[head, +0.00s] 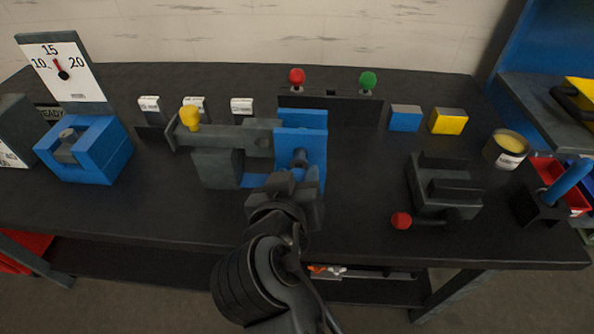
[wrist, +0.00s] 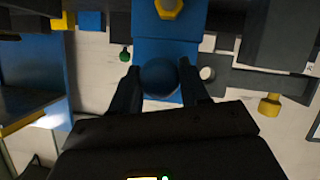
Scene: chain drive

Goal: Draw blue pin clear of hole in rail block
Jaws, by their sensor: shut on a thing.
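The blue pin (head: 299,158) is at the front of the upright blue block (head: 313,122), which stands at the right end of the grey rail (head: 230,133). My gripper (head: 298,177) reaches it from the front. In the wrist view, the pin's round blue end (wrist: 160,75) sits between the two dark fingers of my gripper (wrist: 160,82), which is shut on it. The blue block also shows behind it in the wrist view (wrist: 160,48). The hole and the pin's far end are hidden, so I cannot tell how deep the pin sits.
A yellow knob (head: 190,118) stands on the rail's left end. A grey fixture with a red ball handle (head: 401,221) lies to the right. A blue clamp-like block (head: 85,150) is on the left. Red (head: 297,77) and green (head: 368,80) knobs stand behind. Table between is clear.

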